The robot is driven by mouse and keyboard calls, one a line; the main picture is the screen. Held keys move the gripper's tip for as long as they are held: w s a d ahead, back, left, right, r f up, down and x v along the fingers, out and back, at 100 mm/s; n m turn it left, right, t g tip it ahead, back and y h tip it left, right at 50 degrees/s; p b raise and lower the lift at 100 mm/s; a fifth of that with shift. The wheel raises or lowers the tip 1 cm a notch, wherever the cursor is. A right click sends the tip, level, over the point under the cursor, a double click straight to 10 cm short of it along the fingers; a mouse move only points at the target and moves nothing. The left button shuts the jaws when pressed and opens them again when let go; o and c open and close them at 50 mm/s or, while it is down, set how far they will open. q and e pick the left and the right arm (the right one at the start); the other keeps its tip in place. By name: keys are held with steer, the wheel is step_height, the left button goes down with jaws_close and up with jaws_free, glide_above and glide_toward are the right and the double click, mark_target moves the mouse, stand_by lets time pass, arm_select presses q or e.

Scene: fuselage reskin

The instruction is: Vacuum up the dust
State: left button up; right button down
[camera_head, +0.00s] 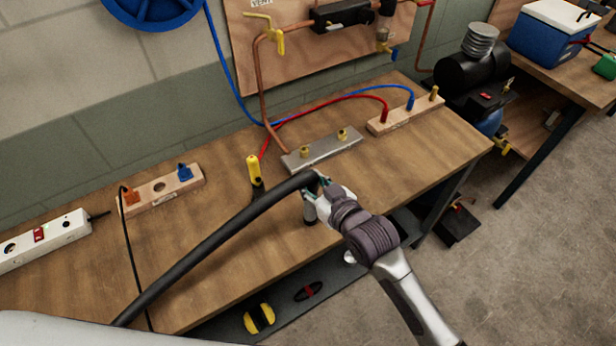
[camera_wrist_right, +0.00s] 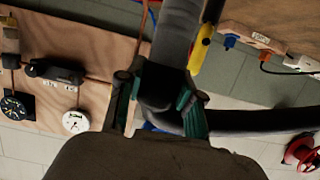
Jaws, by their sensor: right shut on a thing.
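A thick black vacuum hose (camera_head: 215,240) runs from the lower left across the workbench to my right gripper (camera_head: 317,192). My right gripper is shut on the hose's end piece, and a short dark tip (camera_head: 310,214) shows just below the fingers, near the bench's front part. In the right wrist view the green-tipped fingers (camera_wrist_right: 157,98) stand on both sides of the dark tube (camera_wrist_right: 177,38), and the hose (camera_wrist_right: 262,120) bends off to the right. I cannot make out any dust on the bench top. It is unclear whether the tip touches the wood. My left gripper is not in view.
On the workbench (camera_head: 400,168) are a metal plate (camera_head: 325,150) with brass fittings, a wooden block (camera_head: 404,114) with red and blue hoses, a yellow-handled tool (camera_head: 254,170), a wooden holder (camera_head: 160,190) and a power strip (camera_head: 42,240). The front right of the bench is clear.

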steer(key=shift+s+d, duration=0.1)
steer(key=shift+d, duration=0.1)
steer(key=shift+w+d+b, duration=0.85)
steer(key=shift+w+d, duration=1.15)
steer(key=shift+d, duration=0.7)
step_height(320, 180, up, 8)
steer(key=p, duration=0.7)
steer(key=shift+f+p, duration=0.15)
steer(key=shift+p, duration=0.15)
